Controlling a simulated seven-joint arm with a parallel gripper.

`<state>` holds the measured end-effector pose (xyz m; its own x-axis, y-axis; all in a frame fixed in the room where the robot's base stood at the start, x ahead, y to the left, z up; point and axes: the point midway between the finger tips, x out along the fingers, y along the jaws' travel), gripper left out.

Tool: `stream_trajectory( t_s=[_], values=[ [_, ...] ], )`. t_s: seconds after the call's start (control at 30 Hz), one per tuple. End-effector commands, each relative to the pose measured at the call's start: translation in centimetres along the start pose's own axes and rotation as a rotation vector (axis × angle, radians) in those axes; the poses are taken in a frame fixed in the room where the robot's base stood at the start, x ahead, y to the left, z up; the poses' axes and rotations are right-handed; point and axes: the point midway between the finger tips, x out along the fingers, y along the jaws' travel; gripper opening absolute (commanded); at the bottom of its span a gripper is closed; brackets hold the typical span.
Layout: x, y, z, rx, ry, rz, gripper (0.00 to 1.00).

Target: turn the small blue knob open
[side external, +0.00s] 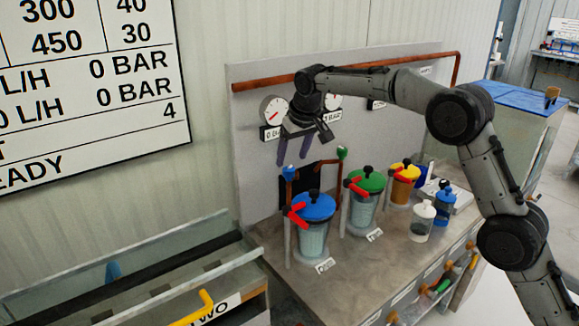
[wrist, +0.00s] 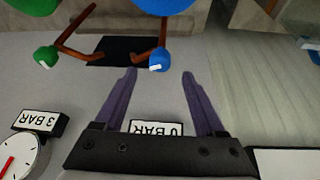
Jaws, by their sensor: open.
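The small blue knob (side external: 289,173) sits on top of a copper pipe at the back panel, left of the small green knob (side external: 341,153). In the wrist view, the blue knob (wrist: 159,60) has a white mark and appears just beyond the gap between my fingertips. My gripper (side external: 292,157) is open and points down, with its fingers a little above the blue knob in the side view. In the wrist view, the purple fingers of my gripper (wrist: 159,73) are spread with nothing between them. I cannot tell the exact depth between fingers and knob.
A pump with a blue lid (side external: 314,207) and red handle stands in front of the knob. Pumps with green (side external: 368,181) and yellow (side external: 405,169) lids stand to its right. A gauge (side external: 273,109) and copper pipe (side external: 270,85) are on the panel. The counter front (side external: 375,262) is clear.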

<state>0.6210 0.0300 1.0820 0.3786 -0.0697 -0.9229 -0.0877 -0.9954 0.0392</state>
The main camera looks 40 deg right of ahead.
Motion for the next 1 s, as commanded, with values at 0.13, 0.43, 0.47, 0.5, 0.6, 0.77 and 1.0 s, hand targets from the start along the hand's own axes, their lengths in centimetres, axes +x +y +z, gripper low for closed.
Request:
stream_trajectory(
  t_s=[0.13,0.43,0.47,0.5,0.6,0.77,1.0],
  values=[
    [2.6,0.0,0.1,0.000,-0.004,0.001,0.72],
    [4.7,0.0,0.0,0.000,0.000,0.000,0.72],
    [4.8,0.0,0.0,0.000,0.000,0.000,0.72],
    [4.8,0.0,0.0,0.000,0.000,0.000,0.72],
    [4.8,0.0,0.0,0.000,0.000,0.000,0.72],
    [4.8,0.0,0.0,0.000,0.000,0.000,0.59],
    [4.8,0.0,0.0,0.000,0.000,0.000,0.16]
  ],
)
